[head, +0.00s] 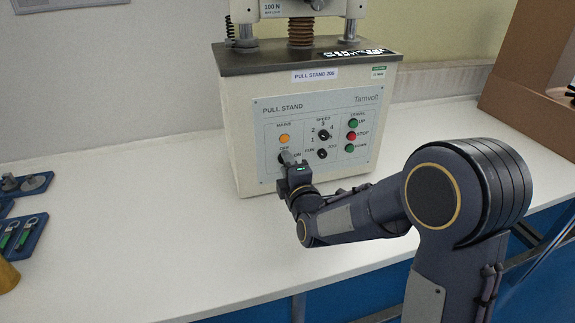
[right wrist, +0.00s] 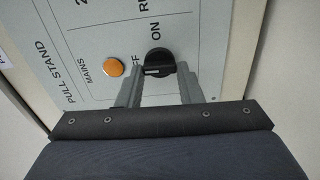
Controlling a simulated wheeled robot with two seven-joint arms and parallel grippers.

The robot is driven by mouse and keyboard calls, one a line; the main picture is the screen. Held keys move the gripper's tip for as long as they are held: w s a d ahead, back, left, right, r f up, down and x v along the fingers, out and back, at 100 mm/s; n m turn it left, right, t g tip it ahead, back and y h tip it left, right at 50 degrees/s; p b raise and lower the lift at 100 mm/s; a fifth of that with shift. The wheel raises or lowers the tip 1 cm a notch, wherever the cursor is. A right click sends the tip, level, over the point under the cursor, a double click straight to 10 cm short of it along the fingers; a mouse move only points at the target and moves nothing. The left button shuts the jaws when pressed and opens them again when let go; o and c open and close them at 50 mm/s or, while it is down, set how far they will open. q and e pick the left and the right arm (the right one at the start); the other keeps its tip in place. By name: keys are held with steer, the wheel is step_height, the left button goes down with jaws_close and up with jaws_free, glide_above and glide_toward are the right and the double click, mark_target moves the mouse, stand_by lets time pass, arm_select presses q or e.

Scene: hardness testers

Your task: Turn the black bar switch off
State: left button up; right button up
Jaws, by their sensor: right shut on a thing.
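The black bar switch (right wrist: 158,62) sits on the front panel of the pull stand, beside the OFF and ON lettering. In the right wrist view its white line lies about level, its left end toward the partly covered OFF lettering. My right gripper (right wrist: 158,82) is at the switch with one finger on each side, shut on it. In the head view my right gripper (head: 290,162) hides most of the switch, at the lower left of the panel (head: 268,112). My left gripper is out of view.
An orange mains lamp (head: 284,138) is just above the switch. Speed and jog knobs (head: 322,153) and green and red buttons (head: 351,136) are to the right. Blue trays (head: 32,232) lie at the left of the white bench (head: 150,240). A brown box (head: 530,60) stands at right.

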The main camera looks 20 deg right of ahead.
steer(key=shift+n, duration=0.3)
steer(key=o, duration=1)
steer(key=s, duration=0.7)
steer(key=shift+s+d, duration=0.1)
steer(key=shift+s, duration=0.3)
